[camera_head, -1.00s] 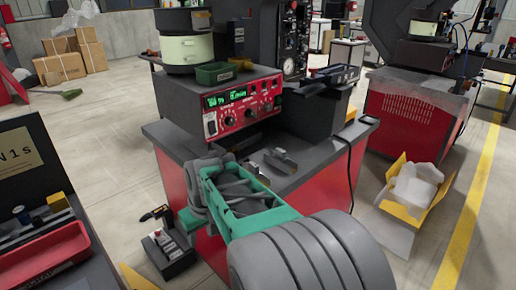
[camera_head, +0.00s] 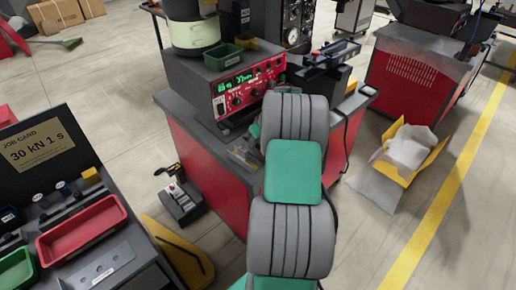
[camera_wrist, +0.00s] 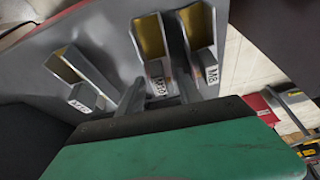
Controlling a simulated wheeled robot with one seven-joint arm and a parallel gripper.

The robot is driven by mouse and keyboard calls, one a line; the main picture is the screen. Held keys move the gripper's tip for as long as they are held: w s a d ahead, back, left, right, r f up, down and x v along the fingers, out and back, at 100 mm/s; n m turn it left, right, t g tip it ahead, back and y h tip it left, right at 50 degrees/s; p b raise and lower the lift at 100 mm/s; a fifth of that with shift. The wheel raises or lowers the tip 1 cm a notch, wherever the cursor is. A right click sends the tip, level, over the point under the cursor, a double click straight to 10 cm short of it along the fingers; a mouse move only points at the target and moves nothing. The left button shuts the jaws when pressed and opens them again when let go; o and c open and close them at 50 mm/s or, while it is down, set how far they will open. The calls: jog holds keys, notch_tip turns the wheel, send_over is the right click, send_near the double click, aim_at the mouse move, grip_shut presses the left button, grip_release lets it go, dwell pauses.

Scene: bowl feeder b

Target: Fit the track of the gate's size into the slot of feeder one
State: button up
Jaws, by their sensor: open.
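Three short grey tracks with yellowish inner channels lie on the grey bench top in the wrist view: a left one (camera_wrist: 85,68), a middle one (camera_wrist: 150,38) and a right one (camera_wrist: 198,28). Each has a white label; the right one seems to read M8, the others are unclear. My gripper (camera_wrist: 160,95) is open and empty, its fingers on either side of the middle track's labelled end. I cannot tell its height above the bench. In the head view my arm mostly hides the gripper and tracks. A feeder with a red control panel (camera_head: 247,86) stands behind. Its slot and gate cannot be made out.
A green bin (camera_head: 223,57) sits on the feeder housing. A dark rail unit (camera_head: 330,57) stands right of the panel. A job card reading 30 kN 1 s (camera_head: 38,150) and a red tray (camera_head: 82,230) are at left. A yellow box (camera_head: 432,158) is on the floor at right.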

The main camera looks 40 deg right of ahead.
jog(key=shift+w+f, duration=0.1)
jog(key=shift+f, duration=0.1)
grip_shut()
dwell(0.3)
jog(key=shift+r, duration=0.1)
